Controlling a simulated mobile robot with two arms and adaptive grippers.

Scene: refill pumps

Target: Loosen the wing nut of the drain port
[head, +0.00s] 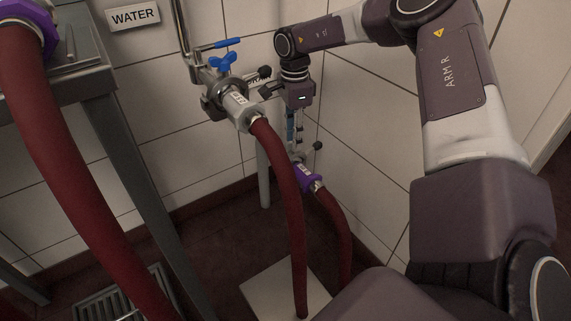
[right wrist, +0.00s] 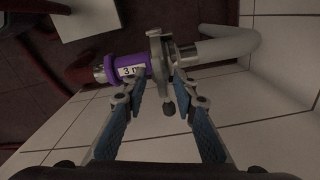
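The drain port shows low near the corner as a pipe clamp (right wrist: 158,52) between a purple hose coupling (right wrist: 128,68) and a pale bent pipe (right wrist: 232,47). In the head view the purple coupling (head: 307,176) sits below my right gripper (head: 296,133). A dark knob-like piece (right wrist: 168,108), which looks like the wing nut, sticks out from the clamp; in the head view it shows at the right (head: 318,145). My right gripper (right wrist: 166,92) is open, its fingers on either side of the clamp and knob; contact cannot be told. My left gripper is out of view.
The upper port has a blue valve handle (head: 222,61), a silver coupling (head: 240,108) and a dark red hose (head: 284,180) close to my right gripper. A WATER sign (head: 134,17) and a metal table (head: 85,75) are left.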

